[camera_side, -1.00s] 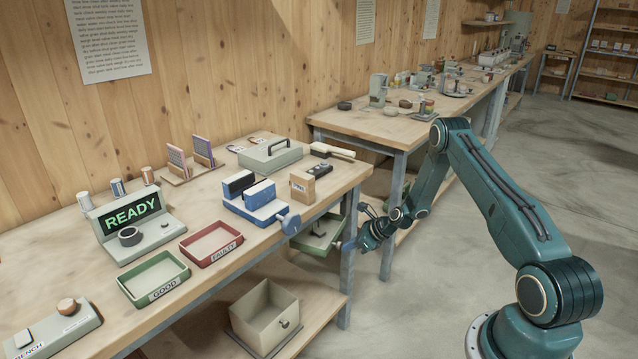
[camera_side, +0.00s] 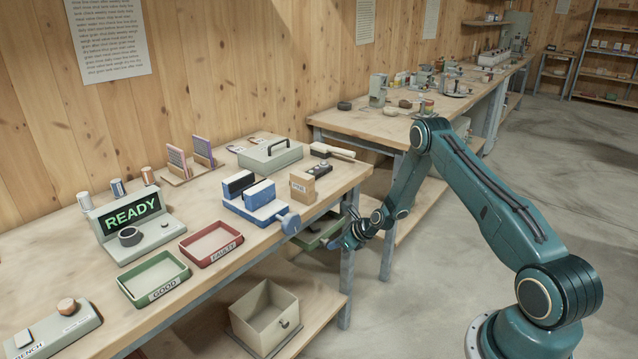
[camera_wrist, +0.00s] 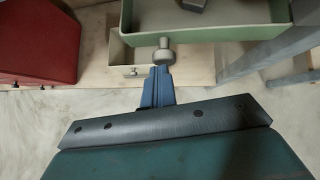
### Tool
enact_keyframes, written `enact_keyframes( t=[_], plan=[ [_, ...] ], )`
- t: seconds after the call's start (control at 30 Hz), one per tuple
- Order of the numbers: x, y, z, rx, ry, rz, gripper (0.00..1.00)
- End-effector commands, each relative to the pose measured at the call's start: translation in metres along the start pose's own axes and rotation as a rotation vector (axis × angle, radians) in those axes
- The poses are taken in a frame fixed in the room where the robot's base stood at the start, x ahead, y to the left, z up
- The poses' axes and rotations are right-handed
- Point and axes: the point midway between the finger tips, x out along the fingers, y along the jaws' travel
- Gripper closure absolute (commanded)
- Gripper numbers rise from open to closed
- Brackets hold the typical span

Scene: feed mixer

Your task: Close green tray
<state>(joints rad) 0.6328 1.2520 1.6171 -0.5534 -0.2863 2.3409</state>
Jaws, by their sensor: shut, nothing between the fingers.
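The green tray (camera_side: 312,241) is a drawer under the front right corner of the near bench and still sticks out a little. In the wrist view its green front wall (camera_wrist: 225,37) and round knob (camera_wrist: 163,54) are at the top. My gripper (camera_side: 335,243) is in front of the tray, beside the bench leg. In the wrist view my blue fingers (camera_wrist: 158,75) are shut together and empty, with their tips at the knob. I cannot tell whether they touch it. A grey thing lies in the tray; most of the tray's inside is hidden in the side view.
A grey bench leg (camera_side: 347,285) stands close to my gripper. A cream open bin (camera_side: 265,318) is on the lower shelf. A red box (camera_wrist: 35,45) is at the left in the wrist view. The bench top holds a blue fixture (camera_side: 255,203) and red and green trays.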

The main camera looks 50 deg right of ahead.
Motion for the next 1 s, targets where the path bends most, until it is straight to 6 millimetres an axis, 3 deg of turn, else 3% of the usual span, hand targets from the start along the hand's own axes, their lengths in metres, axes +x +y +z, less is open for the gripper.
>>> enact_keyframes(
  t=[0.47, 0.73, 1.0],
  plan=[
    [-0.006, 0.004, -0.005, -0.005, -0.006, 0.005, 1.00],
    [-0.029, 0.007, -0.029, 0.003, -0.001, 0.000, 1.00],
    [-0.067, 0.011, -0.027, 0.001, -0.002, -0.002, 1.00]
  ],
)
